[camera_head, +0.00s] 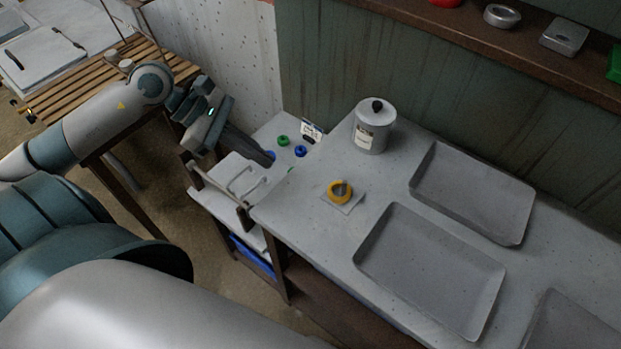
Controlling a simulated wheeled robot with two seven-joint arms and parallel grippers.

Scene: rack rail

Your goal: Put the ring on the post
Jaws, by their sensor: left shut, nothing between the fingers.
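A yellow ring (333,187) is on the grey counter, at a small pale square base (351,205). Something brownish shows inside the ring, perhaps the post; I cannot tell how far the ring sits around it. My left gripper (262,156) is shut and empty, left of the ring and apart from it, over the pale lower surface beside the counter. My right gripper is not in view.
A lidded grey canister (371,135) stands behind the ring. Grey trays (430,270) (470,192) lie to the right. Small green (283,140) and blue (301,151) pieces lie near my left gripper. A slatted wooden table (85,85) is at left.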

